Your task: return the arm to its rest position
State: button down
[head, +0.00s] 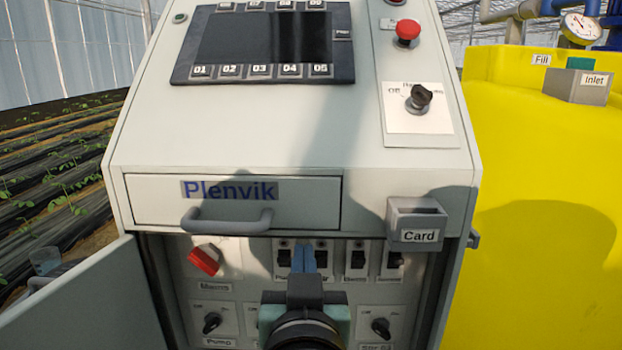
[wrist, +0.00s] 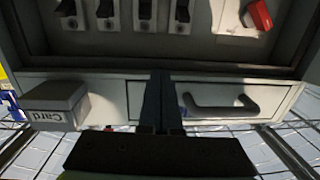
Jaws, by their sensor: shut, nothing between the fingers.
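My gripper (head: 303,256) is in the lower middle of the head view, in front of the open lower compartment of the grey cabinet. Its narrow fingers are together and hold nothing. The fingertips overlap the row of small black switches (head: 357,259); I cannot tell whether they touch the panel. In the wrist view, which shows the cabinet upside down, the shut fingers (wrist: 161,100) cross the front of the drawer (wrist: 150,88). The switches (wrist: 105,9) show beyond the tips there. My wrist hides part of the lower panel.
The drawer's handle (head: 227,219) juts out above left of my gripper, and the card holder (head: 416,223) above right. An open door (head: 85,300) stands at left. A red switch (head: 204,260) and black knobs (head: 381,327) flank my gripper. A yellow tank (head: 540,220) stands at right.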

jog(key=s+r+t, duration=0.5)
jog(key=s+r, duration=0.2)
jog(key=r, duration=0.6)
jog(key=s+r+t, duration=0.5)
jog(key=s+r, duration=0.1)
jog(key=r, duration=0.7)
notch_tip(320, 180, up, 23)
jog(key=p, duration=2.2)
jog(key=shift+s+d+h, duration=0.25)
jog(key=shift+d+h, duration=0.05)
jog(key=shift+d, duration=0.1)
jog(key=c, duration=1.6)
grip_release()
jog(key=shift+f, duration=0.15)
